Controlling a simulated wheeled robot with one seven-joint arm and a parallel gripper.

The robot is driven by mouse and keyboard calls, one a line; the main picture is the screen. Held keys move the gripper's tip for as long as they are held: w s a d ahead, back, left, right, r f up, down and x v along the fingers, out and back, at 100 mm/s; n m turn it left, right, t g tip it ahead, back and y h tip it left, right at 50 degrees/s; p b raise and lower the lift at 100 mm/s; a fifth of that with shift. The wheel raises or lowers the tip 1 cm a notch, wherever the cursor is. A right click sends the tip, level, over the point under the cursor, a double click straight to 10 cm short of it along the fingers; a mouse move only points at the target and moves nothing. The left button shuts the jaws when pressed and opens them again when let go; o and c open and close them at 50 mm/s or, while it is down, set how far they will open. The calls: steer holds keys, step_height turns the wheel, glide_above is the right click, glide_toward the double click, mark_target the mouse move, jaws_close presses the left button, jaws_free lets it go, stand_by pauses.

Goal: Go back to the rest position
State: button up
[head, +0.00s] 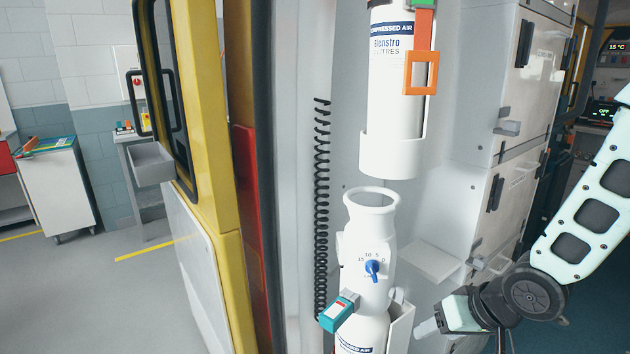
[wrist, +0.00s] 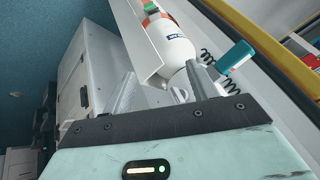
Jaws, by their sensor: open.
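My gripper (head: 430,327) is at the lower right in the head view, beside the lower white compressed air cylinder (head: 362,335) and its white holder. In the wrist view my gripper (wrist: 162,75) shows two grey fingers spread apart, with nothing held between them. Whether a finger touches the holder cannot be told. My arm comes in from the right edge, bent low.
An upper compressed air cylinder (head: 391,80) hangs in its holder with an orange buckle. A teal-handled part (head: 338,313) and a blue knob (head: 373,267) sit at the lower cylinder. A coiled black hose (head: 322,200) hangs left. White cabinets (head: 525,80) stand right.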

steer(key=s+a+r+n+g+h, duration=0.1)
steer(key=s+a+r, duration=0.4)
steer(key=s, duration=0.6)
steer(key=s+a+r+n+g+h+p, duration=0.1)
steer(key=s+a+r+n+g+h, duration=0.1)
steer(key=s+r, duration=0.5)
steer(key=s+a+n+g, duration=0.1)
steer(key=s+a+n, duration=0.1)
steer(key=s+n, duration=0.1)
steer(key=shift+s+a+r+n+g+p, duration=0.15)
steer(key=shift+s+a+n+g+p, duration=0.2)
steer(key=shift+s, duration=0.2)
